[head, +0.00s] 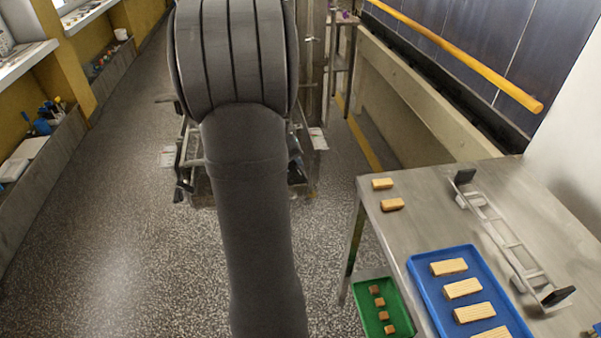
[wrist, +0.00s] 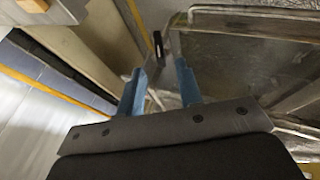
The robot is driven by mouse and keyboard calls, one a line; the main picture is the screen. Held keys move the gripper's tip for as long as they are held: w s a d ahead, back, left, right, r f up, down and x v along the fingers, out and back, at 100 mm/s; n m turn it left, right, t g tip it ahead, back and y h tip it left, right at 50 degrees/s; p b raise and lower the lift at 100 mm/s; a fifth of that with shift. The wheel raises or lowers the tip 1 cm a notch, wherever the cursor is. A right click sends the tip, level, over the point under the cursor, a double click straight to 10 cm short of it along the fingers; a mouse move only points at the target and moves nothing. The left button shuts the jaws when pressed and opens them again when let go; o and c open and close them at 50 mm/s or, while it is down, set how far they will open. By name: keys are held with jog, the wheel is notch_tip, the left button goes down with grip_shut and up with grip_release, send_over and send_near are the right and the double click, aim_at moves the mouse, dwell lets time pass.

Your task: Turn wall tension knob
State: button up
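My gripper (wrist: 158,72) shows in the wrist view with its two blue fingers apart and nothing visible between them. A small dark upright piece (wrist: 157,46) sits just beyond the fingertips, beside a metal-framed clear panel (wrist: 235,50). I cannot tell whether this piece is the wall tension knob, and no other knob is clearly visible. It appears apart from the fingers. In the head view my own arm covers the middle of the picture and hides my gripper and much of the machine behind it (head: 190,178).
A metal table (head: 450,195) at the right holds a blue tray (head: 415,272) of wafer-like bars, two loose bars and a metal rack (head: 505,240). A green tray (head: 363,293) sits lower beside it. A yellow rail (head: 460,57) runs behind. The speckled floor at left is clear.

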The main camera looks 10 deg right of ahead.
jog(key=x, duration=0.8)
grip_shut()
